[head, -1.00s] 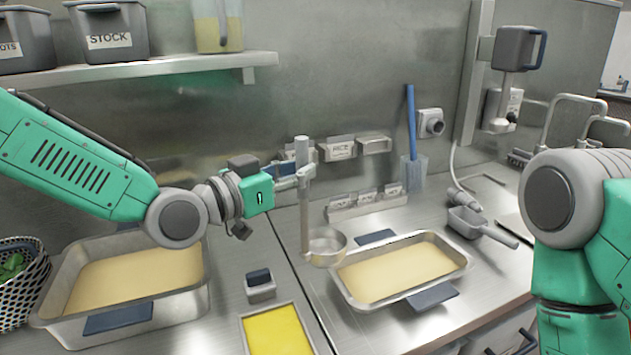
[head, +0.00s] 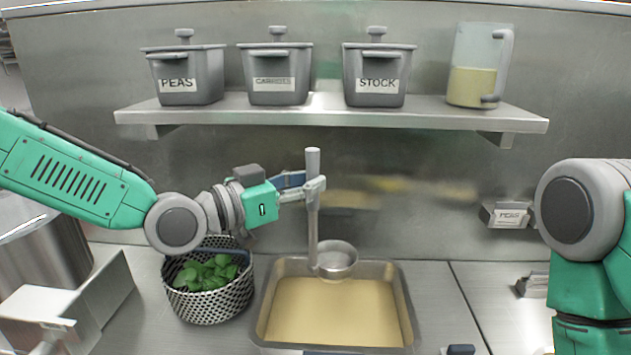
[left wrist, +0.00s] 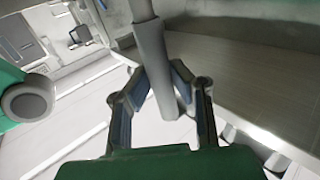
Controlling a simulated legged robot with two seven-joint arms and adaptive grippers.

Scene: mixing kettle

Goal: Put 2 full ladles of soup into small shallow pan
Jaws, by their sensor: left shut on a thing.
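My left gripper (head: 313,187) is shut on the upright handle of a metal ladle (head: 313,215). The left wrist view also shows the gripper (left wrist: 162,95) around the ladle handle (left wrist: 155,60). The ladle's bowl hangs at the back edge of a deep metal pan (head: 262,315) of beige soup (head: 335,312). The bowl looks grey inside, with no soup visible in it. I cannot tell whether it touches the pan. The small shallow pan is not in the head view now. My right gripper is out of view; only part of that arm shows.
A perforated basket (head: 210,305) of green leaves stands left of the soup pan. A shelf (head: 330,115) above holds several lidded bins and a jug (head: 475,70). A large metal pot (head: 40,250) is at far left. Bare counter (head: 450,310) lies right of the pan.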

